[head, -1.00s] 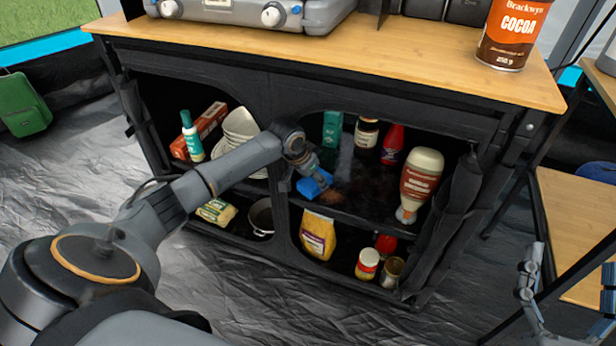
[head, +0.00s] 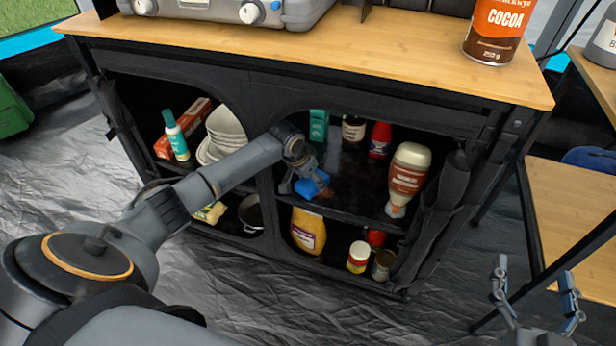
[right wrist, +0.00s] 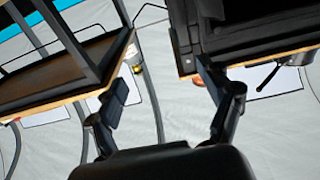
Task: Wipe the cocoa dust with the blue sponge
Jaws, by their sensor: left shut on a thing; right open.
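The blue sponge (head: 312,184) is in my left gripper (head: 306,182), which is shut on it at the right-hand upper shelf (head: 350,212) of the black cabinet, near the shelf's front edge. A small brown patch, likely cocoa dust (head: 327,193), shows right beside the sponge. The gripper and sponge hide part of the shelf. My right gripper (head: 537,285) is open and empty at the lower right of the head view, away from the cabinet. Its spread fingers also show in the right wrist view (right wrist: 165,105).
A sauce bottle (head: 407,180) stands right of the sponge on the same shelf. A red bottle (head: 380,140), dark jar (head: 353,130) and teal box (head: 318,125) stand behind. The cabinet's middle post is left of the gripper. A cocoa tin (head: 495,30) stands on the top.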

